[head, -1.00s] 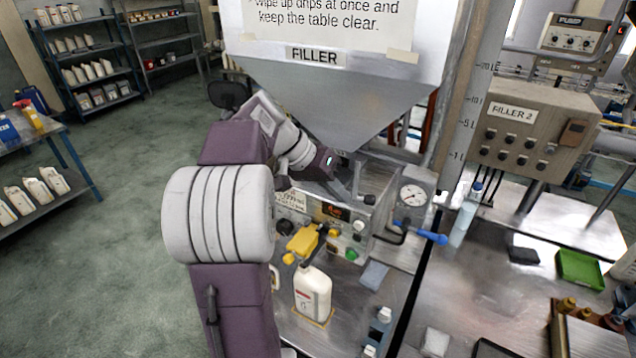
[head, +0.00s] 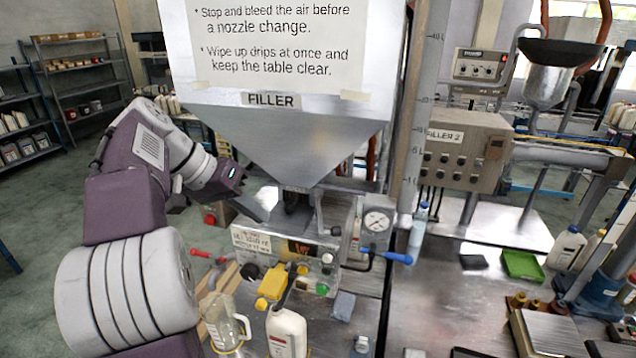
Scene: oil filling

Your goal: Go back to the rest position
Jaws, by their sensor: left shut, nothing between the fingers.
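My left arm comes in from the left, and my left gripper (head: 258,206) is shut and empty. It is beside the lower part of the filler hopper (head: 290,140), in front of the filler's machine body. I cannot tell whether it touches the machine. My right gripper is not in view.
A white bottle (head: 287,332) and a clear jug (head: 222,322) stand below the yellow nozzle part (head: 272,282). A gauge (head: 377,221) with a blue lever (head: 399,257) is right of the gripper. A green tray (head: 522,265) lies on the right table. Open floor lies left.

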